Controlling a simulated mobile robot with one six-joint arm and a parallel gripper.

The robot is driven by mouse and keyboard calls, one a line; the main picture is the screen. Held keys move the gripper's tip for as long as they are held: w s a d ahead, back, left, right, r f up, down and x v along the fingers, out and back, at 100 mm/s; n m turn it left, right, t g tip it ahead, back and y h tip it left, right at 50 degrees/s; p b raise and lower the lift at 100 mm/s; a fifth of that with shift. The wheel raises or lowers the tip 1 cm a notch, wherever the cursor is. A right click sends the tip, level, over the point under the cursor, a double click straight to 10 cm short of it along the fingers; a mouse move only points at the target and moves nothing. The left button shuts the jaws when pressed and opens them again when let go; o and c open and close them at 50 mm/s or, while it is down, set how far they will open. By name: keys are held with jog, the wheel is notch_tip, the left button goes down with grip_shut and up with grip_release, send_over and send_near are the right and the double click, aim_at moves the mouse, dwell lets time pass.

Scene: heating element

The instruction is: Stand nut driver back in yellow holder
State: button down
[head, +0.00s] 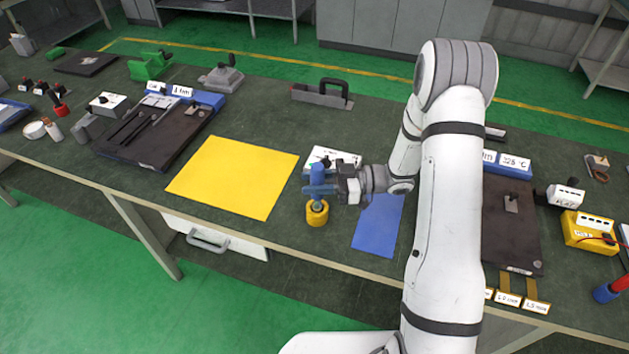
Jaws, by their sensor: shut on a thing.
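My gripper (335,188) is shut on the blue handle of the nut driver (318,172) near the table's front edge. The nut driver is upright, with its handle at the top. The yellow holder (317,215) is a short round cup on the green bench top, directly below the handle. The lower end of the nut driver appears to be at or inside the holder's mouth. I cannot tell how deep it sits. My gripper comes in from the right and hides part of the handle.
A yellow mat (232,177) lies left of the holder and a blue mat (378,225) lies right of it. A white labelled block (332,156) stands just behind the gripper. A dark fixture (150,138) is further left. A black-handled tool (322,94) lies behind.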

jog(key=shift+f+b, duration=1.45)
jog(key=shift+f, duration=0.6)
jog(key=c, duration=1)
grip_release()
jog(key=d+b, duration=0.1)
jog(key=d, duration=0.6)
jog(key=shift+w+d+b, duration=0.25)
jog(key=shift+d+b, duration=0.15)
jog(key=shift+r, duration=0.1)
